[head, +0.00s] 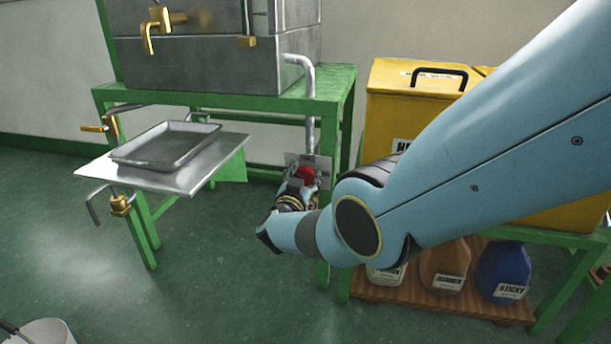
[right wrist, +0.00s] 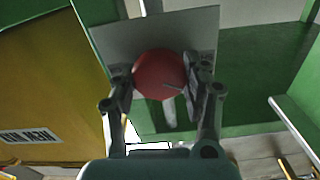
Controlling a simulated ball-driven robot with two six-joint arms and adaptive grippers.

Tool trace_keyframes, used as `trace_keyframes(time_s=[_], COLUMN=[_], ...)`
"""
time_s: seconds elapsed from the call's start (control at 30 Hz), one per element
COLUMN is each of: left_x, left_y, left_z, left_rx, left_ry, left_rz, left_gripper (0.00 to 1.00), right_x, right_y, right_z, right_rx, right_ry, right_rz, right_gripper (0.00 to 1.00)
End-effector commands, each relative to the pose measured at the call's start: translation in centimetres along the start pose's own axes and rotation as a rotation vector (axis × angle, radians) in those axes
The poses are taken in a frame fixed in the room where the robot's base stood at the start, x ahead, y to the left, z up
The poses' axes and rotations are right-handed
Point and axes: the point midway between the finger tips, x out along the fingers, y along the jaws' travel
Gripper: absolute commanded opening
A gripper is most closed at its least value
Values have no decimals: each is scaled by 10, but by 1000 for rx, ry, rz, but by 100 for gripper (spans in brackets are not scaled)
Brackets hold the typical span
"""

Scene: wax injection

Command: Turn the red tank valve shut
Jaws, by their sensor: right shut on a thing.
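The red valve (head: 305,175) is a round red knob on a grey plate (head: 322,168) fixed at the green stand's leg, below a silver pipe. In the right wrist view the red valve (right wrist: 160,74) sits between the two fingers, in front of the plate (right wrist: 207,32). My right gripper (head: 300,184) reaches it from the front; in the right wrist view my right gripper (right wrist: 162,82) is shut on the knob, one finger at each side. The arm hides part of the gripper in the head view. My left gripper is not in view.
A metal tank (head: 210,60) with brass taps stands on the green stand (head: 335,95). A grey tray (head: 165,146) lies on a side shelf. Yellow bins (head: 400,105) stand at the right, with several jugs (head: 503,270) below. The floor at the front left is mostly clear.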

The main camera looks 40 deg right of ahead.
Motion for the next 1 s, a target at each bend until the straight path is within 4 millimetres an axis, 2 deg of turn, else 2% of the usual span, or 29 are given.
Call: trace_keyframes(time_s=[0.5, 1.0], left_x=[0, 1], left_y=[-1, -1], left_z=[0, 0], left_rx=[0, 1], left_ry=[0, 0], left_rz=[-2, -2], left_gripper=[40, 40], right_x=[-2, -2], right_y=[-2, -3], right_z=[3, 4], right_rx=[-427, -582], right_ry=[-6, -6], right_rz=[-3, -4], right_gripper=[15, 15])
